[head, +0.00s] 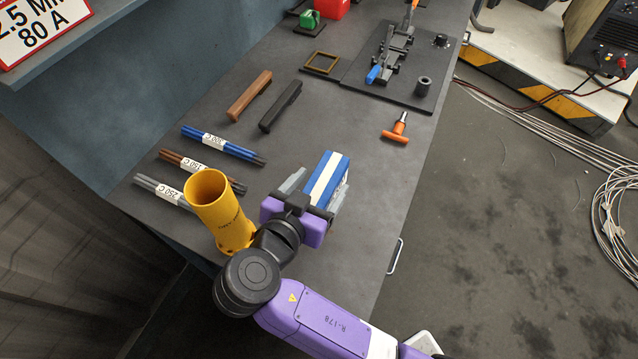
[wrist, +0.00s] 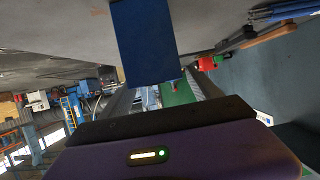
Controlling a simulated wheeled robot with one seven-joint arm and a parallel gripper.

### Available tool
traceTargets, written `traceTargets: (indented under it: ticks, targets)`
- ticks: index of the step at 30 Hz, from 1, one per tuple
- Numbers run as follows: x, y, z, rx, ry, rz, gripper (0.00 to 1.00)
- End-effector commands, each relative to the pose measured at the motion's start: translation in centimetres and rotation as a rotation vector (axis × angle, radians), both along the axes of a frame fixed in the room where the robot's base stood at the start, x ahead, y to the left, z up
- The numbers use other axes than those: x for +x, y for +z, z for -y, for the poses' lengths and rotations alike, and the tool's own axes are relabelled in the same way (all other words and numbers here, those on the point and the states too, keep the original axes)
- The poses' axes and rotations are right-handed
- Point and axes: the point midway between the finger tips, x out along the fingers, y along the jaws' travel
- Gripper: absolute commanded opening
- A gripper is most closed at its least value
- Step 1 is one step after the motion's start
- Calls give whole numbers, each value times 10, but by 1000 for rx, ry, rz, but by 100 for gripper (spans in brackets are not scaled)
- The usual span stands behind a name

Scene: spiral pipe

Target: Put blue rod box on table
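The blue rod box (head: 326,181), blue with a white stripe, is near the front right of the grey table (head: 345,255). My gripper (head: 316,189) is at the box, with one grey finger on each side of it. A narrow gap seems to show between the left finger and the box, so the fingers look open around it. In the wrist view the box (wrist: 145,42) is a plain blue face just past the fingertips of my gripper (wrist: 160,82). The underside of the box is hidden, so I cannot tell whether it touches the table.
A yellow cylinder (head: 217,210) stands close to the left of my gripper. Labelled rod bundles (head: 222,145) lie farther left. Brown (head: 249,96) and black (head: 281,106) bars, an orange-handled tool (head: 396,132) and a black fixture plate (head: 400,85) lie behind. The table's middle is clear.

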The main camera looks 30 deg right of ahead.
Motion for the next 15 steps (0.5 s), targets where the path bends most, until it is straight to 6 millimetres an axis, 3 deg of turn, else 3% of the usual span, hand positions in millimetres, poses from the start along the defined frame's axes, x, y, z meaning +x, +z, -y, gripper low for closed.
traceTargets:
  ticks: [11,15]
  targets:
    - [0,6,0,0,0,0,72]
    - [-10,9,-16,1,3,3,72]
